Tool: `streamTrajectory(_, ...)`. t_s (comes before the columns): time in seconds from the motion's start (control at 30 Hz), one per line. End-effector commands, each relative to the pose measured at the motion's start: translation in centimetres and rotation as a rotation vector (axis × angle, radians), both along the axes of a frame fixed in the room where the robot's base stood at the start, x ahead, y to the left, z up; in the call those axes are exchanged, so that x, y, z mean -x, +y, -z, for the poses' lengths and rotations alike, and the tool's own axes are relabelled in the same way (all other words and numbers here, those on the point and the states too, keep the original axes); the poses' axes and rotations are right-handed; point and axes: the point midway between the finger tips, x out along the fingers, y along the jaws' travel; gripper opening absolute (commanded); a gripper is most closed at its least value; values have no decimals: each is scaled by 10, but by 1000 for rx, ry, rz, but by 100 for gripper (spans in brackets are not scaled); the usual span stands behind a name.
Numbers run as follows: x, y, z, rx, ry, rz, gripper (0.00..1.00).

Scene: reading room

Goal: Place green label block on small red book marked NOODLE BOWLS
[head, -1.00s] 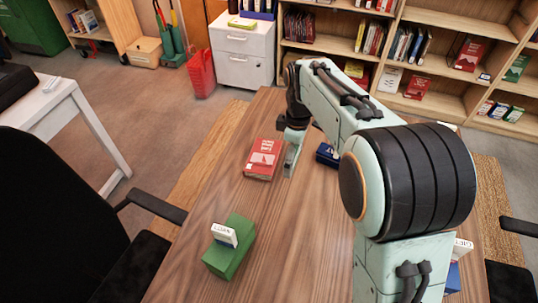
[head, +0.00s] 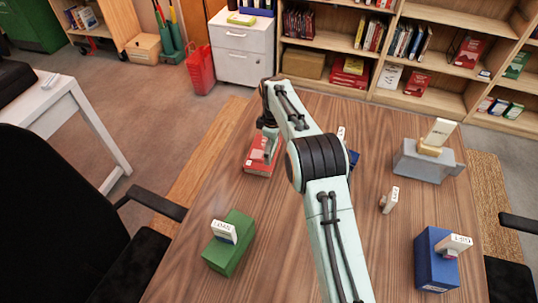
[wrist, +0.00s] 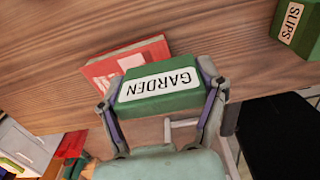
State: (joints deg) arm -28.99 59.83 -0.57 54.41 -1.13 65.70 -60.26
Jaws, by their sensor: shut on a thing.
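My gripper (wrist: 163,108) is shut on a green label block (wrist: 188,98) with a white label reading GARDEN, upside down in the wrist view. A red book (wrist: 98,72) with a pale cover panel lies beyond and partly behind the block in that view. In the head view the red book (head: 256,168) lies on the table left of centre, and my gripper (head: 269,155) is over it, covering part of its cover. The book's title is not readable, and the held block cannot be made out in the head view. Whether block and book touch is unclear.
A green box (head: 232,255) with a white-labelled block on it stands at front left. At right are a grey box (head: 420,163), a blue box (head: 432,270) and a small white-labelled block (head: 389,200). A dark blue thing (head: 353,158) is partly behind my arm.

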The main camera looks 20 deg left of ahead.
Motion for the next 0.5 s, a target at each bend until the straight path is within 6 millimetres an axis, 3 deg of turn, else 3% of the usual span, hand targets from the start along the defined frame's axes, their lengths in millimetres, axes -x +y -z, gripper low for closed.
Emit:
streamTrajectory(0.13, -17, 9, 26, -1, 1, 1, 35)
streamTrajectory(0.5, -30, 16, 41, -1, -2, 1, 35)
